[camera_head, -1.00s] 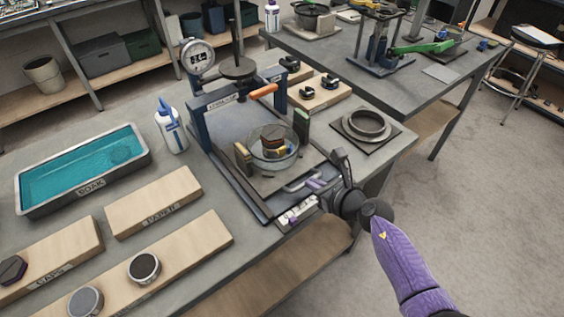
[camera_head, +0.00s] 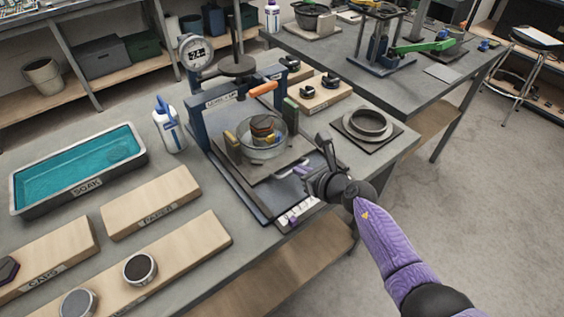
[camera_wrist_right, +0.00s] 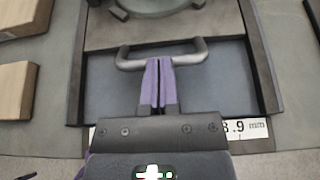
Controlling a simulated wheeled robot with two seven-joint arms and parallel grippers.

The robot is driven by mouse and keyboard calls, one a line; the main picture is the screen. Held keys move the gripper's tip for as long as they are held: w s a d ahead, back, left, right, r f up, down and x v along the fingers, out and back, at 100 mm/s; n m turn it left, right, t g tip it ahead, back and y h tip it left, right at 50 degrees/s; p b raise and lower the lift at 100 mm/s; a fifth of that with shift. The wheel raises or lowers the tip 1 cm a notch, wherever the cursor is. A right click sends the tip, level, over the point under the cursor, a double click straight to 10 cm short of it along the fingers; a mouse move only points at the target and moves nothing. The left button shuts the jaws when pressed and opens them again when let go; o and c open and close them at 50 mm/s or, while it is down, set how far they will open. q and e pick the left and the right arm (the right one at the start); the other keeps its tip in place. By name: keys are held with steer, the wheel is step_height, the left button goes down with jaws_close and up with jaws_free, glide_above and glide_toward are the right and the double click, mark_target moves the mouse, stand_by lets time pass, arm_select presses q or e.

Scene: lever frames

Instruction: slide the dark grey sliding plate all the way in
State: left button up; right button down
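The dark grey sliding plate (camera_head: 262,173) lies between the side rails of the blue press frame (camera_head: 222,97). It carries a glass dish (camera_head: 262,150) with stacked pieces inside, between upright blocks. Its near edge with a grey bar handle (camera_wrist_right: 190,52) shows in the right wrist view, where the plate (camera_wrist_right: 225,25) is at the top and a stretch of bare bed (camera_wrist_right: 215,90) lies on the near side. My right gripper (camera_wrist_right: 159,65) is shut, its purple fingertips side by side at the middle of the handle, seemingly against it. My left gripper is not in view.
A white scale strip (camera_wrist_right: 243,128) is on the frame's front edge. A white bottle (camera_head: 170,130), a soak tray (camera_head: 80,190) and wooden boards (camera_head: 150,202) stand to the left. A ring on a dark pad (camera_head: 368,125) lies to the right.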

mark_target(277, 148)
steer(key=shift+w+a+b, duration=0.75)
steer(key=shift+w+a, duration=0.1)
steer(key=shift+w, duration=0.25)
steer(key=shift+w+a+f+b, duration=0.1)
steer(key=shift+w+a+b, duration=0.95)
steer(key=shift+w+b, duration=0.3)
steer(key=shift+w+a+b, duration=0.55)
steer(key=shift+w+b, duration=0.1)
steer(key=shift+b, duration=0.2)
steer(key=shift+w+a+b, duration=0.25)
steer(key=shift+w+b, duration=0.1)
steer(key=shift+b, duration=0.1)
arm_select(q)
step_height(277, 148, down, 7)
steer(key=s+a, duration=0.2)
arm_select(e)
steer(key=shift+w, duration=0.1)
steer(key=shift+r, duration=0.2)
steer(key=p+v, duration=0.6)
steer(key=p, duration=0.2)
steer(key=shift+a+r, duration=0.1)
steer(key=shift+r, duration=0.1)
steer(key=shift+s+d, duration=0.25)
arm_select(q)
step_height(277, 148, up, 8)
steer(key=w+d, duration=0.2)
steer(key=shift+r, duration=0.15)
arm_select(e)
steer(key=shift+f, duration=0.1)
